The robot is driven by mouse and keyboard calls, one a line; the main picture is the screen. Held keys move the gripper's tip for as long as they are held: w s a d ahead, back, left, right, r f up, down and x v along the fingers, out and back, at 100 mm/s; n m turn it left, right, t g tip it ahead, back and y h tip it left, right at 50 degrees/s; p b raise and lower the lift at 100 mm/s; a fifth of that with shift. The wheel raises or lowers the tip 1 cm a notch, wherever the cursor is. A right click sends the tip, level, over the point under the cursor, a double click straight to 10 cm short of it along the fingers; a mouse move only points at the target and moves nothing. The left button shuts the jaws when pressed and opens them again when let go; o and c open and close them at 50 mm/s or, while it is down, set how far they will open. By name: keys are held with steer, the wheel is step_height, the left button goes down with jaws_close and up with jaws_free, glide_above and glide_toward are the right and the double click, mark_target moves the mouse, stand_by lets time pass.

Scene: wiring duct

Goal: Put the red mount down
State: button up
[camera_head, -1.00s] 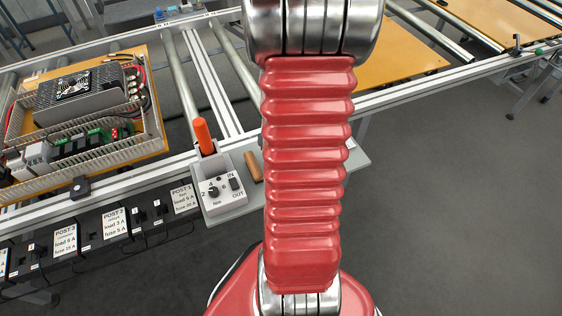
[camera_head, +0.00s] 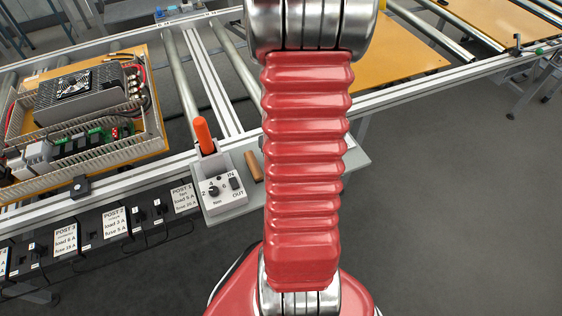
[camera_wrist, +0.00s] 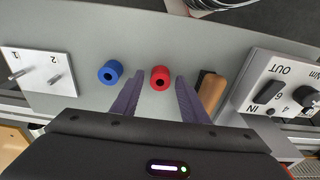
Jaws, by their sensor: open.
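The red mount (camera_wrist: 160,77) is a short round piece with a dark hole in its end. In the wrist view it appears to stand on the grey shelf (camera_wrist: 200,35). My gripper (camera_wrist: 159,82) is open, one dark finger on each side of the mount, with a visible gap to both. Whether the fingertips are level with it or above it is hard to tell. In the head view my arm hides the mount and the gripper; part of the shelf shows (camera_head: 356,160).
A similar blue mount (camera_wrist: 110,72) stands just left of the fingers. A white block (camera_wrist: 38,68) with two pins, marked 1 and 2, is farther left. A brown handle (camera_wrist: 213,92) lies close by the right finger, before the IN/OUT box (camera_wrist: 283,88); an orange handle (camera_head: 204,137) stands upright behind that box.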

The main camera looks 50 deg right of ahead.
steer(key=shift+r, duration=0.1)
step_height(320, 180, up, 12)
steer(key=s, duration=0.1)
steer(key=shift+a, duration=0.4)
stand_by(0.4)
stand_by(0.6)
steer(key=w+a+r+n+t, duration=0.1)
steer(key=a+r, duration=0.4)
steer(key=a, duration=0.5)
steer(key=w+a+r+n+t, duration=0.1)
steer(key=a+r, duration=0.4)
steer(key=a, duration=0.5)
steer(key=w+a+r+n+t, duration=0.1)
steer(key=a+r+n, duration=0.3)
steer(key=a, duration=0.6)
steer(key=shift+w+r+t+y, duration=0.3)
steer(key=shift+r+t+y, duration=0.1)
steer(key=shift+r+t, duration=0.4)
steer(key=shift+c, duration=1.1)
